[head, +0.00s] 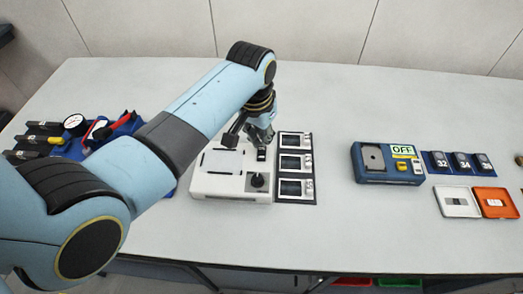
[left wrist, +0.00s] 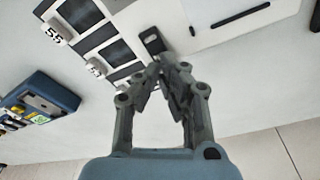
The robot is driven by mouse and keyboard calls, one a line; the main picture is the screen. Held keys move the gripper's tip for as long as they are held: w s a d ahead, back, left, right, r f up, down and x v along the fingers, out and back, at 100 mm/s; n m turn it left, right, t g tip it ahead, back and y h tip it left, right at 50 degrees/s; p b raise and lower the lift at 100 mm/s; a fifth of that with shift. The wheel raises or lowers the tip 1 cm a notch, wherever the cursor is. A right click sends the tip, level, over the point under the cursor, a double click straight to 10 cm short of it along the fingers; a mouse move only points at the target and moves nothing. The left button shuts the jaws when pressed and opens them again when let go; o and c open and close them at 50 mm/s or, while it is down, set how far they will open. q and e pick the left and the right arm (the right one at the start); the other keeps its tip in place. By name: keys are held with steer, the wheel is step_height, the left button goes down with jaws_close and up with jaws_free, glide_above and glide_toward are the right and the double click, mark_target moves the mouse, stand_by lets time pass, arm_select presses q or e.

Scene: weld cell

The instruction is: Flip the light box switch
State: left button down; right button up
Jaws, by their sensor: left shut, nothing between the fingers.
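The white light box (head: 228,186) stands on the table left of centre, with a pale panel on its top (head: 222,161). A small black switch (head: 261,154) sits at its back right part; it also shows in the left wrist view (left wrist: 152,42). My left gripper (head: 263,140) is shut and empty, its fingertips (left wrist: 167,65) close to the switch. I cannot tell whether they touch it. The arm hides part of the box's back edge. My right gripper is not in view.
A black knob (head: 258,180) stands at the box's front right. A dark strip with several framed slides (head: 296,168) lies right beside the box. A blue device marked OFF (head: 370,178) is farther right. The table between is clear. Gauge and tools (head: 74,124) lie left.

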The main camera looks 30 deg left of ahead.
mark_target(262, 149)
arm_select(q)
steer(key=shift+f, duration=0.45)
steer(key=shift+s+f+b, duration=0.1)
steer(key=shift+f+b, duration=0.5)
steer(key=shift+f, duration=0.15)
stand_by(0.4)
steer(key=shift+r, duration=0.1)
step_height(262, 149, up, 3)
steer(key=p, duration=0.3)
steer(key=shift+r, duration=1.95)
